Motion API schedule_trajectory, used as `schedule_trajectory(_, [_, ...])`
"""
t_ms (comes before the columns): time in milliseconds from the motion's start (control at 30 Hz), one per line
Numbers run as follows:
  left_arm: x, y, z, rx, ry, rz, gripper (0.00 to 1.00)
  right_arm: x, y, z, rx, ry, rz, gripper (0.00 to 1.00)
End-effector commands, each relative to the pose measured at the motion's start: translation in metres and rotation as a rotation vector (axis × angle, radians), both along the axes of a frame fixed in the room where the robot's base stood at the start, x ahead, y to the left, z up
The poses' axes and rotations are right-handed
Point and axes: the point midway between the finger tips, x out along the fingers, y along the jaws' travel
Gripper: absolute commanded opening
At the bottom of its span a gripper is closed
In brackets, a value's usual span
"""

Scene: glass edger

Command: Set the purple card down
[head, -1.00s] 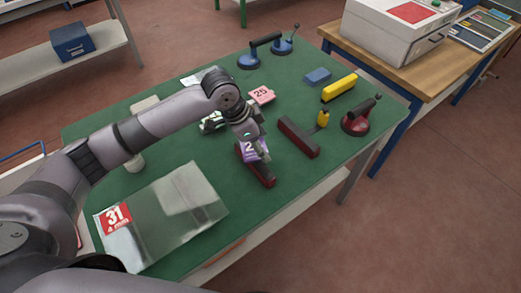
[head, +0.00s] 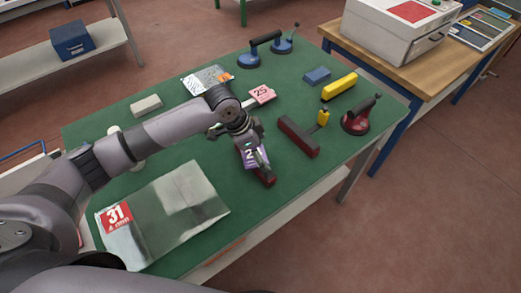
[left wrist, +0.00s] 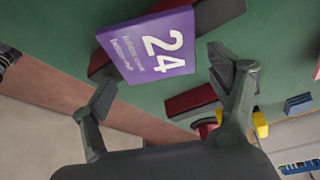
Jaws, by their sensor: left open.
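The purple card (head: 254,158), marked 24, is at the middle of the green table, over a dark red bar (head: 267,178). It also shows large in the left wrist view (left wrist: 150,47), with the bar sticking out past it on two sides. My left gripper (head: 248,141) is just above the card, with its fingers spread. In the left wrist view its fingers (left wrist: 165,78) are apart, one on each side of the card, and I see no grip on it. I cannot tell whether the card lies flat on the bar. My right gripper is not in view.
Another dark red bar (head: 298,137) lies to the right, near a red suction lifter (head: 361,117). A pink card (head: 262,94) and a glass piece (head: 200,83) lie behind. A large glass sheet (head: 168,215) with a red 31 card covers the front left.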

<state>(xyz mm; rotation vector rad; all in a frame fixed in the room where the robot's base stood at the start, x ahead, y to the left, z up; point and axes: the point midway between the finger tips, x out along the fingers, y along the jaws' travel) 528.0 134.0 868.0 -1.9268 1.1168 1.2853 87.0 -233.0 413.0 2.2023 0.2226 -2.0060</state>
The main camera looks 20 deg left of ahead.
Motion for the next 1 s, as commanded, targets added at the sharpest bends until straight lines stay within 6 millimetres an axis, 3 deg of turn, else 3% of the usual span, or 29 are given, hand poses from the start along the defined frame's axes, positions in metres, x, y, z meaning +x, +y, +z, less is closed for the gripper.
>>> schedule_trajectory(367, [-0.001, 0.003, 0.011, 0.000, -0.002, 0.000, 0.82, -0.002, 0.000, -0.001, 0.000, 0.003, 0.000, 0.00])
schedule_trajectory(800, [-0.017, 0.032, 0.093, 0.000, -0.003, 0.001, 0.82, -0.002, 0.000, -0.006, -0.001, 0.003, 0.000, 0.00])
schedule_trajectory(1000, [-0.022, 0.039, 0.111, 0.000, -0.001, 0.000, 0.82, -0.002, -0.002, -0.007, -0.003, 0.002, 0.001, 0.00])
